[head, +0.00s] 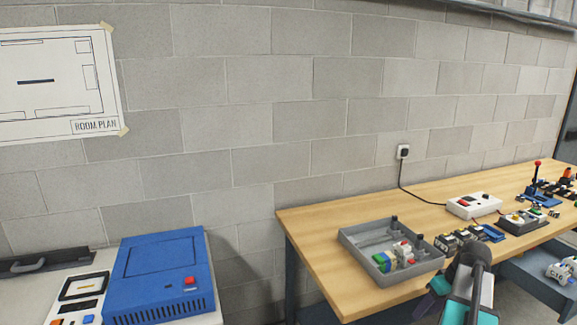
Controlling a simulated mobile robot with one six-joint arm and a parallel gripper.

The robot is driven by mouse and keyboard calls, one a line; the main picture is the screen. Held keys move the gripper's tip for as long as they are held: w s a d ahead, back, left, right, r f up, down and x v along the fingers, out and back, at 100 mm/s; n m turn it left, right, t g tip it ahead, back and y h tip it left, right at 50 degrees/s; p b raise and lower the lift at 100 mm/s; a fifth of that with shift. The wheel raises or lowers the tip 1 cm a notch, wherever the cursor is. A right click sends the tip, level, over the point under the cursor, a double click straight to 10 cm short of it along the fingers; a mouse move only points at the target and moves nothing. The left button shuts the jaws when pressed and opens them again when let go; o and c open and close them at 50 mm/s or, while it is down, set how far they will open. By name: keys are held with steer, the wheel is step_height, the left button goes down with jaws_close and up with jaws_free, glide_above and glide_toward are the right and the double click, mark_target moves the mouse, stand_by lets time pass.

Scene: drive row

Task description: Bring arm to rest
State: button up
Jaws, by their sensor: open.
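My arm shows at the lower right edge of the head view as a dark grey rounded joint with a white and teal link. Part of my gripper (438,287) shows as small teal and dark pieces beside that link, in front of the wooden bench's front edge. The gripper is open, and I see nothing held in it. Much of the gripper is hidden by the arm or cut off by the frame.
The wooden bench (330,215) runs along the block wall, holding a grey tray (352,248) of parts, a white box (474,206) with a cable, and several small devices. At left, a blue case (150,265) lies on a pale surface. A gap separates the two surfaces.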

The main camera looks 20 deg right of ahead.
steer(key=w+a+f+g+y, duration=0.15)
steer(key=a+f+g, duration=0.35)
steer(key=a+f, duration=2.2)
steer(key=s+a+f+g+h, duration=0.1)
steer(key=s+a+f+g, duration=0.1)
steer(key=s+a+f, duration=0.4)
steer(key=s+a+f+g+h, duration=0.1)
steer(key=s+a+f, duration=0.5)
steer(key=s+a, duration=0.6)
steer(key=shift+a+f+n+g+h, duration=0.4)
steer(key=shift+a+h, duration=0.15)
steer(key=shift+a, duration=0.5)
